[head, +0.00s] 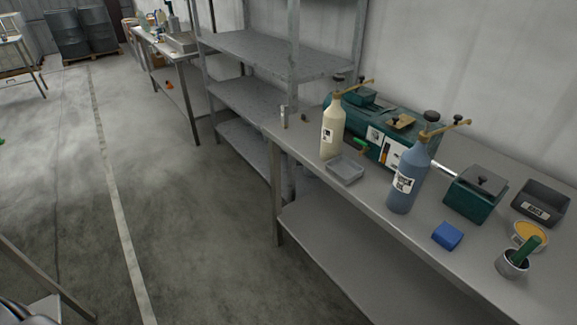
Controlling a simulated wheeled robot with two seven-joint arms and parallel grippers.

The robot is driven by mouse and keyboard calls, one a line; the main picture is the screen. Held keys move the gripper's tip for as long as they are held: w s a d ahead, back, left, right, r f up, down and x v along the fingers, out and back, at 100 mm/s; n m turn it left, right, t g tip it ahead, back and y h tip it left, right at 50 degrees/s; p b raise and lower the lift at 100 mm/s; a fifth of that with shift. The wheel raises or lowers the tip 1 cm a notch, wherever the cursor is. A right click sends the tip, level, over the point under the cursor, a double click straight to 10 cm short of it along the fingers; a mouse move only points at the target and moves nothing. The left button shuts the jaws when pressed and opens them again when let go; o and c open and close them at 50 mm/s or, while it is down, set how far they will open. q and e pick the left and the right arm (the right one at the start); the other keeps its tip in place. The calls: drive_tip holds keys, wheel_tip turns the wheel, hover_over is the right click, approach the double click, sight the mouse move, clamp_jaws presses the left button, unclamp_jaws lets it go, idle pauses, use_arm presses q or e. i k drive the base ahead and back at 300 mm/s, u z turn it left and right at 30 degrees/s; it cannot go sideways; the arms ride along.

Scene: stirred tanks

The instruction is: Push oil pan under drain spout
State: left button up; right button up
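A small grey rectangular pan (344,170), seemingly the oil pan, lies on the workbench (401,232) near its front edge. It is in front of a green machine (387,134). A small bright green part (361,145) sticks out low on the machine's front, behind the pan; it may be the drain spout, but it is too small to be sure. The pan appears in front of this part, not directly below it. A cream bottle (332,130) stands behind and left of the pan. A blue bottle (408,180) stands to its right.
Right of the blue bottle are a blue block (447,235), a green box (474,196), a dark bin (540,203), a yellow-topped tub (529,235) and a cup (512,263) with a green handle. Grey shelves (268,52) stand left of the bench. The floor (190,225) in front is clear.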

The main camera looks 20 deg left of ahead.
sight(341, 167)
drive_tip(key=u, duration=1.95)
drive_tip(key=i, duration=3.15)
drive_tip(key=z, duration=3.05)
